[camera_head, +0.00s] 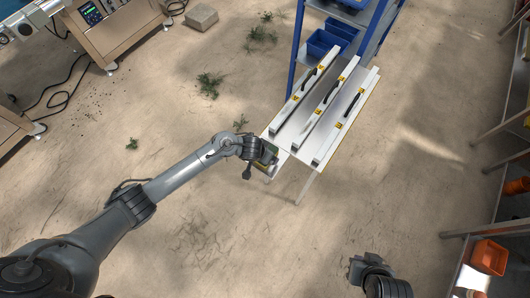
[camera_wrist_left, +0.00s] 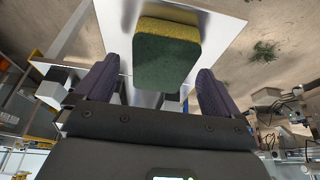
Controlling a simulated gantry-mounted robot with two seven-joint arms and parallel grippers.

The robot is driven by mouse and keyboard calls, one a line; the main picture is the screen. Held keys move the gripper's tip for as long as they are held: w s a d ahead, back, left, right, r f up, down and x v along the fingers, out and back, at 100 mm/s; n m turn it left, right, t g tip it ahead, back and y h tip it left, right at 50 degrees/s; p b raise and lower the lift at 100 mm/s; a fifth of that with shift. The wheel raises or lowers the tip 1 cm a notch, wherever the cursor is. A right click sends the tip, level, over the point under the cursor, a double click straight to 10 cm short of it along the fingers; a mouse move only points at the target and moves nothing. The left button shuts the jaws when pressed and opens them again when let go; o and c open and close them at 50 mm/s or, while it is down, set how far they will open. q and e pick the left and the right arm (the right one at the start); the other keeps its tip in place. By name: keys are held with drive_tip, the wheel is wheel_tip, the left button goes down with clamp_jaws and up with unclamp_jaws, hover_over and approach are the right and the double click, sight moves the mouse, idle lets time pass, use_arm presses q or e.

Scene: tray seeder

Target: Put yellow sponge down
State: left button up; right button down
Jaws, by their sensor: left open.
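The yellow sponge (camera_wrist_left: 170,27) with its dark green scouring side (camera_wrist_left: 166,65) shows in the left wrist view. It rests on a white surface (camera_wrist_left: 112,28) close to that surface's edge, just beyond and between the fingertips. My left gripper (camera_wrist_left: 155,85) is open, with a finger on each side and a gap to the sponge. In the head view my left gripper (camera_head: 268,157) is at the near-left corner of the white table (camera_head: 284,145), and the sponge is mostly hidden there. My right gripper (camera_head: 357,268) is at the bottom right, away from the table; its jaws are unclear.
Several long white bars (camera_head: 325,95) with dark handles lie on the table beside my left gripper. A blue rack with blue bins (camera_head: 322,42) stands behind. An orange bin (camera_head: 489,257) sits on a shelf at right. The floor between is mostly open.

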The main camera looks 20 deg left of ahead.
use_arm(q)
drive_tip(key=s+d+r+t+p, duration=0.1)
drive_tip(key=s+r+p, duration=0.3)
drive_tip(key=s+r, duration=0.8)
drive_tip(key=s+a+r, duration=0.3)
drive_tip(key=s, duration=0.3)
drive_tip(key=s+a+r+g, duration=0.1)
drive_tip(key=s+a+r, duration=0.2)
drive_tip(key=s, duration=0.4)
drive_tip(key=shift+a+r+n+g+y, duration=0.3)
drive_tip(key=shift+a+r+y, duration=0.1)
drive_tip(key=shift+r, duration=0.2)
wheel_tip(320, 180, up, 23)
drive_tip(key=p, duration=2.3)
wheel_tip(320, 180, down, 57)
drive_tip(key=b, duration=5.6)
drive_tip(key=shift+r, duration=0.2)
drive_tip(key=shift+o, duration=0.2)
drive_tip(key=shift+r, duration=0.1)
